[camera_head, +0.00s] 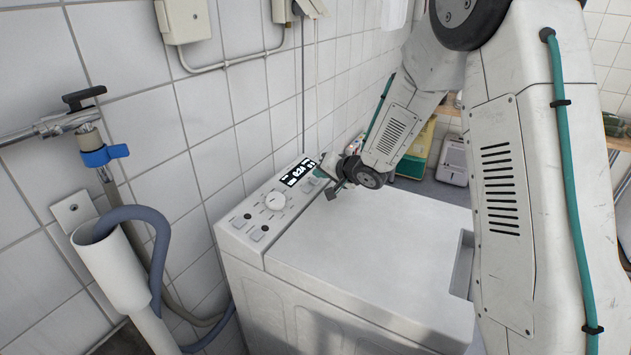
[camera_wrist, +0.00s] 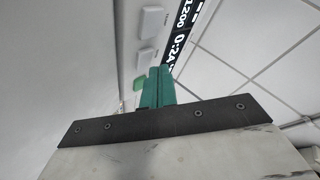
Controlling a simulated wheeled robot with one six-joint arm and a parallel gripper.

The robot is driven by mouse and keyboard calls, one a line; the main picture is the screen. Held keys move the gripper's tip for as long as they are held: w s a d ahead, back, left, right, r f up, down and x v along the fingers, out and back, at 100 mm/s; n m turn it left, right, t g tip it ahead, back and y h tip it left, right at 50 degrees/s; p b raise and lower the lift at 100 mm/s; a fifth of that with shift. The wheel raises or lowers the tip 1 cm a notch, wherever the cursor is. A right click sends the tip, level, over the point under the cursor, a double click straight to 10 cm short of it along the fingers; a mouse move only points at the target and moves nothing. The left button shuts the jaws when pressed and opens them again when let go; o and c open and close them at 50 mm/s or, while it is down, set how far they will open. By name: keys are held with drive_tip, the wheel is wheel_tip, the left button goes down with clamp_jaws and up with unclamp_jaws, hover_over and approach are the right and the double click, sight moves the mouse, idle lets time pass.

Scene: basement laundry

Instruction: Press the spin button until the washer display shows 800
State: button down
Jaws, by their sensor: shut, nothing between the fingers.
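The white washer (camera_head: 370,262) has a control panel with a dark display (camera_head: 297,172) at its far end. In the wrist view the display (camera_wrist: 184,28) reads 1200 and 0:24, partly cut off. In the head view my gripper (camera_head: 319,173) is beside the display.
A grey hose (camera_head: 158,235) and a tap (camera_head: 85,120) are at left. A yellow-green box (camera_head: 416,152) stands beyond the washer. The washer's top is clear.

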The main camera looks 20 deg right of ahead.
drive_tip(key=shift+f, duration=0.3)
drive_tip(key=shift+w+a+f, duration=0.1)
drive_tip(key=shift+w+f, duration=0.05)
drive_tip(key=shift+f, duration=0.2)
idle(0.5)
drive_tip(key=shift+r, duration=0.15)
drive_tip(key=shift+s+r, duration=0.2)
drive_tip(key=shift+r, duration=0.4)
drive_tip(key=shift+s+d+r, duration=0.15)
drive_tip(key=shift+d+r, duration=0.05)
drive_tip(key=shift+r, duration=0.6)
drive_tip(key=shift+s+d+r, duration=0.2)
drive_tip(key=shift+d+r, duration=0.05)
drive_tip(key=shift+r, duration=0.6)
drive_tip(key=shift+s+d+r, duration=0.15)
drive_tip(key=shift+d+r, duration=0.05)
drive_tip(key=shift+r, duration=0.6)
